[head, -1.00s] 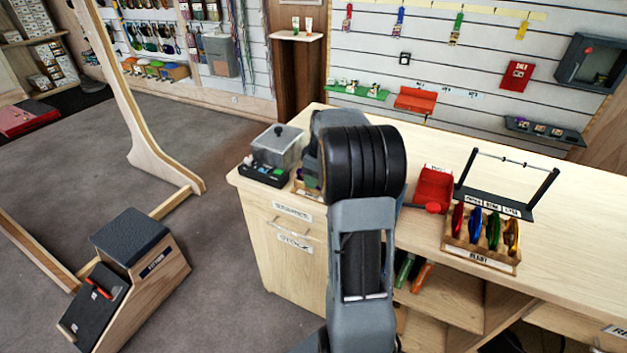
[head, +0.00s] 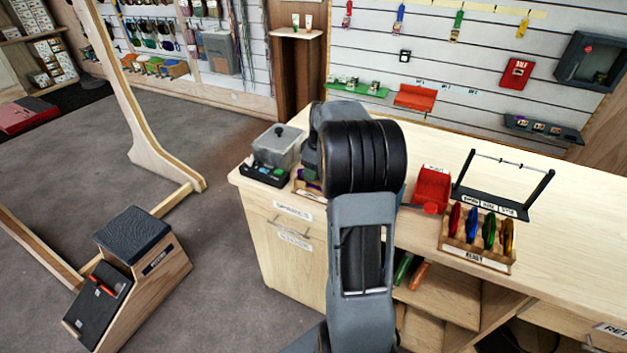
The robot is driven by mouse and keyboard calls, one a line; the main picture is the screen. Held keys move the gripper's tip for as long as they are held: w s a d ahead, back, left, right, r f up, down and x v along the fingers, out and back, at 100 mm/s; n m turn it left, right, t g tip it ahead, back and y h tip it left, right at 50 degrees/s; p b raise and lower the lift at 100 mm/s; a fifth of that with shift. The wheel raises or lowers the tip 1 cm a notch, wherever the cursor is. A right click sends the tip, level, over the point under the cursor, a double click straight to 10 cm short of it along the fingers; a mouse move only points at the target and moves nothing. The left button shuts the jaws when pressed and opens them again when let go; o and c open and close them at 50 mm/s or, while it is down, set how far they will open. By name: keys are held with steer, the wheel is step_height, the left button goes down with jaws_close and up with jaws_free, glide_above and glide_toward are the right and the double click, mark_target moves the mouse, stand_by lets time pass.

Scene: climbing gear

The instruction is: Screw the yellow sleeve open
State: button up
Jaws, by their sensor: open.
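A wooden rack (head: 452,254) on the counter holds a red, a blue, a green and a yellow-gold piece side by side. The yellow-gold piece (head: 507,236) stands at its right end. Another yellow piece (head: 522,28) hangs on the slatted wall at the upper right. Both are too small to make out a sleeve or whether one is screwed open. My gripper is hidden behind my own arm, which rises through the middle of the view.
A black stand with a crossbar (head: 498,202) is behind the rack. A red bin (head: 431,188) is left of it. A grey lidded box (head: 278,146) stands at the counter's left end. The counter's right part (head: 580,250) is clear.

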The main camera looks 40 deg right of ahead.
steer(key=shift+s+a, duration=0.35)
steer(key=shift+a, duration=0.25)
stand_by(0.3)
steer(key=shift+f+b, duration=0.15)
steer(key=shift+b, duration=0.25)
steer(key=shift+f+b, duration=0.9)
steer(key=shift+f, duration=0.4)
steer(key=shift+d+r, duration=0.1)
steer(key=shift+w+d+p, duration=0.3)
steer(key=shift+w+d, duration=0.05)
steer(key=shift+d, duration=0.2)
steer(key=shift+w+r+p, duration=0.1)
steer(key=shift+r+p, duration=1)
steer(key=shift+r, duration=0.3)
